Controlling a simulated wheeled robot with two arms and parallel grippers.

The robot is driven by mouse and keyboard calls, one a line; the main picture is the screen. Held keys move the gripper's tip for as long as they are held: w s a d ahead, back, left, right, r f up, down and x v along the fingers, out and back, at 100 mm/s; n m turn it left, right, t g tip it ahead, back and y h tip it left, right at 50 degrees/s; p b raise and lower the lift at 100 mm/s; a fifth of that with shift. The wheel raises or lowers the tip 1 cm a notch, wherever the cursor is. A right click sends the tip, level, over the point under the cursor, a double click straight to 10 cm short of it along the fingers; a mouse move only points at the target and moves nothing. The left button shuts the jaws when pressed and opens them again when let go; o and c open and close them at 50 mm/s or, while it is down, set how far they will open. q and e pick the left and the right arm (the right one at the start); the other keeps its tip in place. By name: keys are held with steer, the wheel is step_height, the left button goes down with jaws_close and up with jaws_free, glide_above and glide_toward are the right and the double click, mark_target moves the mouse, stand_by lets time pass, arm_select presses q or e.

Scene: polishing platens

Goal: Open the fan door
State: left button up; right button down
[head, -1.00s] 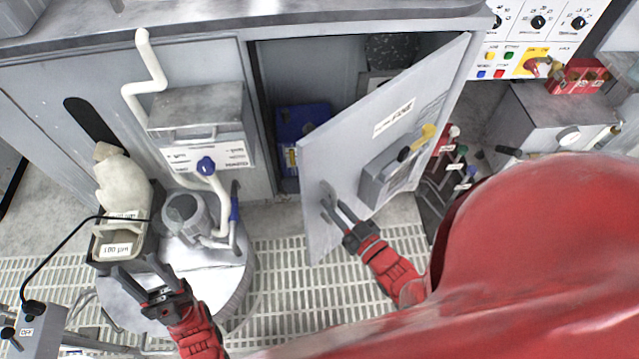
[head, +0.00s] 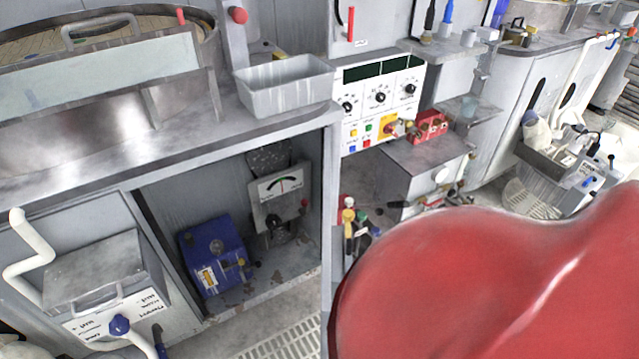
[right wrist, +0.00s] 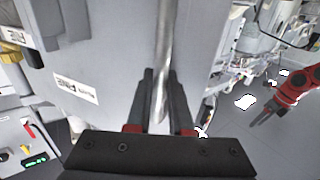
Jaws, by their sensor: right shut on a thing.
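The fan door (right wrist: 95,60) shows in the right wrist view as a grey panel with a white label, filling the left and middle. Neither gripper shows in the head view.
A blue box (head: 213,255) and a gauge unit (head: 281,200) stand inside the cabinet. A grey valve box (head: 95,270) with a white pipe is at the left. A control panel (head: 380,100) is right of the opening. My red body part hides the lower right.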

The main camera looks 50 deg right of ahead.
steer(key=shift+s+d, duration=1.6)
steer(key=shift+d, duration=0.1)
steer(key=c, duration=0.8)
jaws_free()
steer(key=b+v, duration=0.3)
steer(key=v, duration=1.4)
steer(key=shift+s, duration=0.25)
steer(key=shift+r, duration=0.1)
